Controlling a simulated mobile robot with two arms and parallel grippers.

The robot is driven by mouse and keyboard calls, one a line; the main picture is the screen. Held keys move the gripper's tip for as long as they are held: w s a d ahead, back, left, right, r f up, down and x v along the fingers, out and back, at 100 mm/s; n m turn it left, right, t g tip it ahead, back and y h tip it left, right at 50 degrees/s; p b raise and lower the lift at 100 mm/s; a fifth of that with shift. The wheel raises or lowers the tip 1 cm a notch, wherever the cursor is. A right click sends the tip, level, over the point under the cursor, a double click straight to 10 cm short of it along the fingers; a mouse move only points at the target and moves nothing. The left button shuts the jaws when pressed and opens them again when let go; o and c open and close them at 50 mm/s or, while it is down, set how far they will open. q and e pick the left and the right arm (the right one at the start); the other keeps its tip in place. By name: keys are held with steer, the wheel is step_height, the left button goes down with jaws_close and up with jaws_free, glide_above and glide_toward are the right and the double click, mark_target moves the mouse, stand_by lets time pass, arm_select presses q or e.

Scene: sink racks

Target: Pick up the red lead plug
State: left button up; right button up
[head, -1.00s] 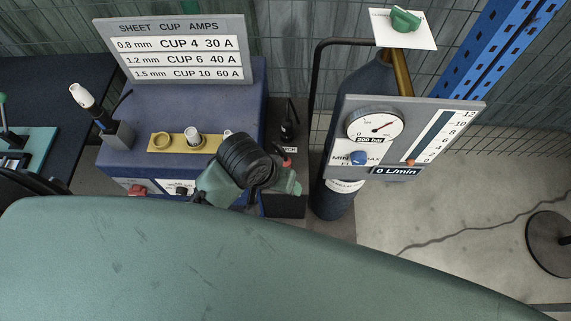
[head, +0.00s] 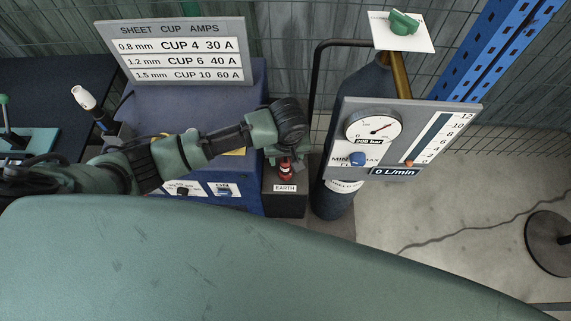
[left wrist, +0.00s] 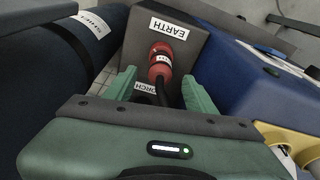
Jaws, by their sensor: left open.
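The red lead plug (head: 286,173) sits at the dark grey block labelled EARTH (head: 285,205), right of the blue welder. In the left wrist view the red plug (left wrist: 161,56) carries a pale band, and a black cable runs from it toward my gripper. My left gripper (head: 284,152) is open just above the plug in the head view, partly covering it. In the left wrist view my left gripper (left wrist: 160,90) has one finger on each side of the plug's cable, with nothing clamped. My right gripper is not in view.
The blue gas cylinder (head: 333,200) with its gauge panel (head: 390,155) stands close on the right. The blue welder (head: 190,95) stands on the left, under my left arm. A second label, TORCH (left wrist: 146,87), is partly hidden by the cable.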

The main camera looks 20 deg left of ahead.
arm_select(q)
steer(key=shift+w+a+f, duration=0.1)
steer(key=shift+w+f, duration=0.05)
steer(key=shift+f, duration=0.65)
steer(key=shift+w+a+f, duration=0.1)
steer(key=shift+f, duration=0.7)
steer(key=shift+c, duration=0.3)
jaws_close()
step_height(320, 180, up, 19)
step_height(320, 180, up, 6)
steer(key=p, duration=0.6)
glide_above(285, 161)
steer(key=shift+w+d+r+p, duration=0.1)
steer(key=shift+r+p, duration=0.6)
steer(key=shift+r, duration=0.55)
